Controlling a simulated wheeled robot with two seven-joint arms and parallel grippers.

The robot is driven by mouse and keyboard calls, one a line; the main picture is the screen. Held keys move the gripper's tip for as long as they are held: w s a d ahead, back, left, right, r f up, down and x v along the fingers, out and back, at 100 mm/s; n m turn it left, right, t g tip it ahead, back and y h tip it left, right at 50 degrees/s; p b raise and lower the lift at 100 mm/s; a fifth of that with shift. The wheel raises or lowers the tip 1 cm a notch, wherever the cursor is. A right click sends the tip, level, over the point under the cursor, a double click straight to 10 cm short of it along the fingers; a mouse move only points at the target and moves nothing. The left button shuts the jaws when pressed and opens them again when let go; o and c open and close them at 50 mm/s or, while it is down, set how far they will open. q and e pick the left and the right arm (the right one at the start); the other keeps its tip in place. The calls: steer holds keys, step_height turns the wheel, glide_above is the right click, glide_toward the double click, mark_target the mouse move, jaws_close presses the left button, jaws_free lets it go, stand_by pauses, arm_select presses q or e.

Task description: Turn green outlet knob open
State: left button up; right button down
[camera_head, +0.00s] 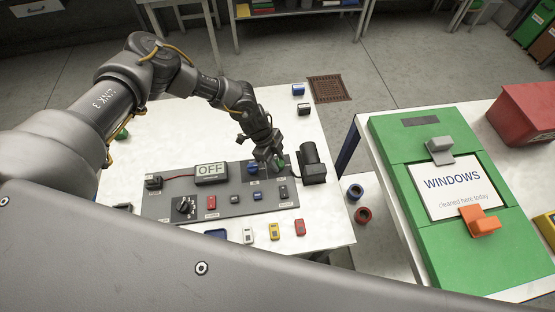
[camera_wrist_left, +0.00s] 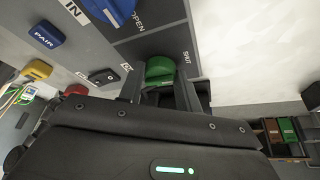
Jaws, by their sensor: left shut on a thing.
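The green outlet knob (camera_head: 280,164) is at the right end of the grey control panel (camera_head: 160,209), partly hidden by my left gripper (camera_head: 270,162). In the left wrist view the green knob (camera_wrist_left: 159,70) sits between the two fingers of my left gripper (camera_wrist_left: 160,92), which is shut on it. The word SHUT is printed beside the knob, and OPEN is printed farther off near a blue knob (camera_wrist_left: 108,10). The blue knob (camera_head: 253,168) is just left of the gripper in the head view. My right gripper is not in view.
A black cylindrical motor-like unit (camera_head: 313,168) stands close right of the gripper. The panel carries a display reading OFF (camera_head: 211,169) and a black dial (camera_head: 184,206). Several small coloured blocks lie along the table's front. A green board (camera_head: 400,155) is on another table to the right.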

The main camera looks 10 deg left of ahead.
arm_select(q)
steer(key=shift+w+d+f+m+b, duration=0.15)
steer(key=shift+m+b, duration=0.15)
steer(key=shift+b, duration=0.25)
steer(key=m+g+y+b, duration=0.1)
steer(key=m+b, duration=0.3)
steer(key=b, duration=0.1)
steer(key=m+g+y+b, duration=0.1)
steer(key=m+b, duration=0.3)
steer(key=b, duration=0.2)
steer(key=m+g+y+b, duration=0.1)
steer(key=m+b, duration=0.3)
steer(key=b, duration=0.2)
steer(key=shift+w+d, duration=0.25)
steer(key=shift+w, duration=0.05)
steer(key=m+y+b, duration=0.1)
steer(key=m, duration=0.1)
steer(key=m+b, duration=0.1)
steer(key=shift+d+r+m+y, duration=0.1)
steer(key=shift+r+m+y, duration=0.1)
steer(key=shift+m+y, duration=0.2)
steer(key=shift+m+b, duration=0.4)
steer(key=shift+b, duration=0.05)
steer(key=shift+r+m+y, duration=0.1)
steer(key=shift+m+y, duration=0.2)
steer(key=shift+m, duration=0.1)
steer(key=o, duration=1)
steer(key=shift+s, duration=0.1)
